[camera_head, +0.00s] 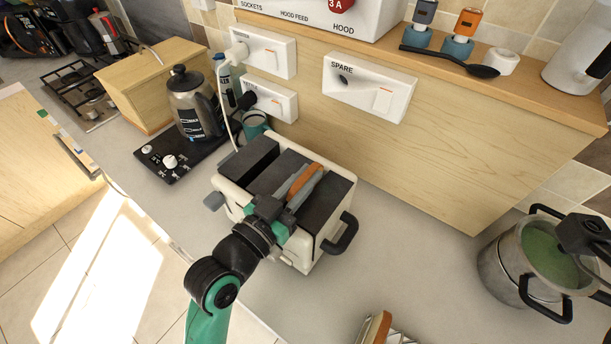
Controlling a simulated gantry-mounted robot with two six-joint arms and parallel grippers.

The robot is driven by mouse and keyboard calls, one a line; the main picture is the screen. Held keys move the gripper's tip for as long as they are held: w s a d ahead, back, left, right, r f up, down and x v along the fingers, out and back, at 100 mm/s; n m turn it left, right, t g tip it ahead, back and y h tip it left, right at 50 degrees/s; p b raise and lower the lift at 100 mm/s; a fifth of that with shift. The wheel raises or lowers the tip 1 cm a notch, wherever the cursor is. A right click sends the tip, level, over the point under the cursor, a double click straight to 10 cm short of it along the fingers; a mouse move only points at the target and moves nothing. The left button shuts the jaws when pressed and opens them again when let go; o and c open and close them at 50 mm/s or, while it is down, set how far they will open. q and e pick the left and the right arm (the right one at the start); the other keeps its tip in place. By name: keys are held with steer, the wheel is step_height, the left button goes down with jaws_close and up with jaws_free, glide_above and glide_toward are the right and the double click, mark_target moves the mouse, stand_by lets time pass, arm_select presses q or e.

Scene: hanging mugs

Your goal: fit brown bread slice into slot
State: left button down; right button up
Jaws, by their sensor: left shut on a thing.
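The brown bread slice (307,181) is over the top of the cream and black toaster (336,195), in line with its slots. My left gripper (291,199) reaches in from the lower left and is shut on the slice. The gripper hides part of the slice's near side. I cannot tell whether the slice's lower edge is inside a slot or just above it. At the right edge, a dark gripper-like part (585,235), which seems to be my right gripper, is over the steel pot; its fingers are not clear.
The steel pot (503,262) with green contents stands at the right. A rack (397,338) holding another bread slice (376,328) is at the bottom edge. The counter between toaster and pot is clear.

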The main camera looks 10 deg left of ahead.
mark_target(289, 199)
arm_select(q)
steer(key=shift+f, duration=0.3)
steer(key=c, duration=0.7)
jaws_free()
steer(key=shift+c, duration=0.2)
steer(key=v, duration=0.5)
steer(key=shift+b, duration=0.3)
steer(key=p+v, duration=0.2)
steer(key=v, duration=0.4)
steer(key=shift+s, duration=0.3)
steer(key=shift+a, duration=0.1)
